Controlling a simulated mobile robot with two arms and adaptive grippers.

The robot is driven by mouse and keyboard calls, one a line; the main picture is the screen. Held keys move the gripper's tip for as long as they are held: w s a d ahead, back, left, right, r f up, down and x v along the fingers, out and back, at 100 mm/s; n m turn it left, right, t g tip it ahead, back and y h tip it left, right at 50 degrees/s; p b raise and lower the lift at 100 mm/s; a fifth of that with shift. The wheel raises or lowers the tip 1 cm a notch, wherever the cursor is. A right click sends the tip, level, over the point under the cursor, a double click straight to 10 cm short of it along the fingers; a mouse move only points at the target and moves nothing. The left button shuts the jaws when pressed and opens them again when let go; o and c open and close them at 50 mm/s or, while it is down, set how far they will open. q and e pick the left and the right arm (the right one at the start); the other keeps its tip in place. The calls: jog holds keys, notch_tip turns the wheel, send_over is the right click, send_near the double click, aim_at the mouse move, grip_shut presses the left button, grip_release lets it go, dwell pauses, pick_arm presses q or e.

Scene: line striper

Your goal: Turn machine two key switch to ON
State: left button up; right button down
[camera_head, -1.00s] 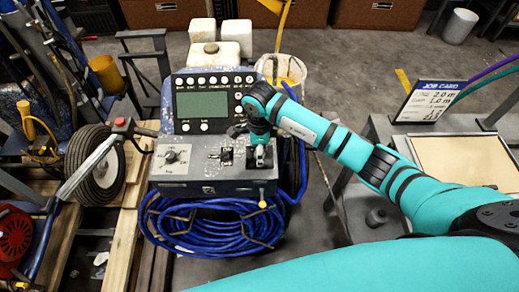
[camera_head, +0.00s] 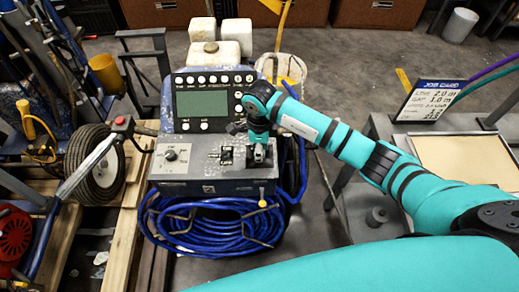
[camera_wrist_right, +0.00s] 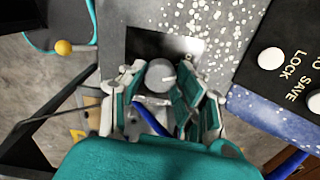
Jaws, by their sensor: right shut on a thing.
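The line striper's grey control panel (camera_head: 205,182) is in the middle of the head view, below a dark display unit (camera_head: 203,104). My right gripper (camera_head: 259,154) is at the right end of the panel, pointing down at it. In the right wrist view its fingers (camera_wrist_right: 162,98) are shut around a round grey key switch (camera_wrist_right: 160,74) with a small light bar on it. In the head view the gripper hides this switch. The ON marking cannot be read. My left gripper is not in view.
A rotary dial (camera_head: 171,155) and a small switch (camera_head: 226,154) sit left of my gripper. A yellow-knobbed lever (camera_head: 262,202) is at the panel's front right. Blue hose (camera_head: 210,225) hangs below. A job card (camera_head: 432,98) stands on the right.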

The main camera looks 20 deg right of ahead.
jog(key=m+b, duration=0.1)
jog(key=m, duration=0.9)
jog(key=shift+m, duration=0.3)
dwell(0.4)
jog(key=c, duration=0.9)
grip_release()
jog(key=shift+c, duration=0.2)
notch_tip(320, 180, up, 12)
